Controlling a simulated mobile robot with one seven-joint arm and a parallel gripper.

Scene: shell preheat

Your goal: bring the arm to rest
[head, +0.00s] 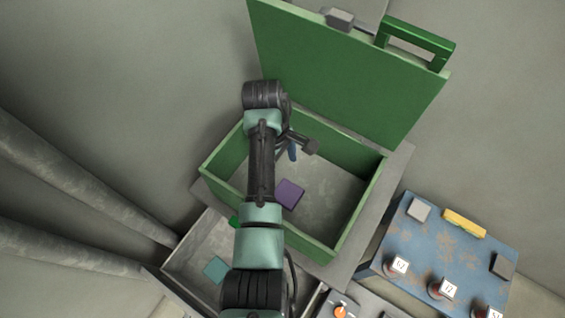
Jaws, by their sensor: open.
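My arm reaches up through the middle of the head view, over a green box (347,213) with raised walls. My gripper (293,152) is at the arm's end, above the inside of the box; its fingers are small and partly hidden by the arm, and they hold nothing that I can make out. The box's green lid (340,70) stands open at the back, with a green handle (418,42) on its top edge. A purple block (290,193) lies on the box floor, right of my forearm.
A grey open drawer or tray (190,262) at lower left holds a teal piece (216,269); a green item (233,222) shows near its upper edge. A worn blue panel (440,255) with labelled knobs is at right. An orange knob (341,312) is at the bottom. Pipes (80,175) run along the left.

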